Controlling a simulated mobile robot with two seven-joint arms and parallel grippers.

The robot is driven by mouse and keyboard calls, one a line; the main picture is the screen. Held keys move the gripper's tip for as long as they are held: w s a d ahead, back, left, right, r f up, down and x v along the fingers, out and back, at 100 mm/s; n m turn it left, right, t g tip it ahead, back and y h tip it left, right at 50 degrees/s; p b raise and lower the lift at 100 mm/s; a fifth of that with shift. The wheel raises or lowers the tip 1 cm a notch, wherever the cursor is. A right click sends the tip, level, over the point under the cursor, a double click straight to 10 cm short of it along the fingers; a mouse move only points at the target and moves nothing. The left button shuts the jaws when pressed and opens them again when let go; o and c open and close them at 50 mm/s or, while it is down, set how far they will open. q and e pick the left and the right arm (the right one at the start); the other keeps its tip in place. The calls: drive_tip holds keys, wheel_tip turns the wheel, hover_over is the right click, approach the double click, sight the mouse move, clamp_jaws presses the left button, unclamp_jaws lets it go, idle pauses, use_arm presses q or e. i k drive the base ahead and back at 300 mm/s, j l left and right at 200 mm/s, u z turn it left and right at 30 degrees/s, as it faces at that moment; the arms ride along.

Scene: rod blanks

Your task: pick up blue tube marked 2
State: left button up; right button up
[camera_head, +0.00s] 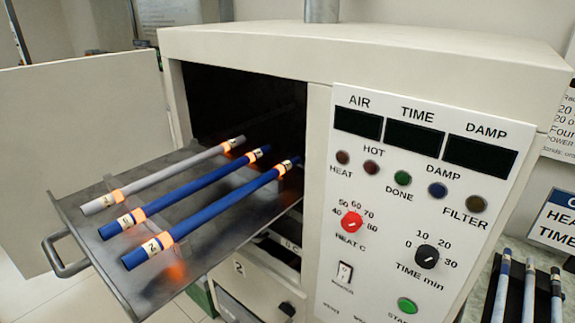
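The blue tube marked 2 (222,206) lies nearest on the pulled-out metal tray (232,236), its label at the lower left end. A second blue tube (190,188) lies beside it, its label mark too small to read surely. A grey tube (168,170) lies beyond that. All three run roughly parallel, from the tray's front toward the dark oven opening (245,100), with orange glowing bands near both ends. Neither of my grippers is in view.
The oven door (85,150) stands open at the left. The tray handle (65,255) sticks out at the front left. The control panel (415,210) is right of the opening. Several more tubes (528,290) lie at the lower right.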

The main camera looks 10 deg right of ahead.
sight(145, 253)
drive_tip(key=j+z, duration=0.25)
drive_tip(key=j, duration=0.2)
drive_tip(key=j+z, duration=0.2)
drive_tip(key=j, duration=0.25)
drive_tip(key=k+j+z, duration=0.25)
drive_tip(key=j, duration=0.2)
drive_tip(key=j+z, duration=0.2)
drive_tip(key=j, duration=0.25)
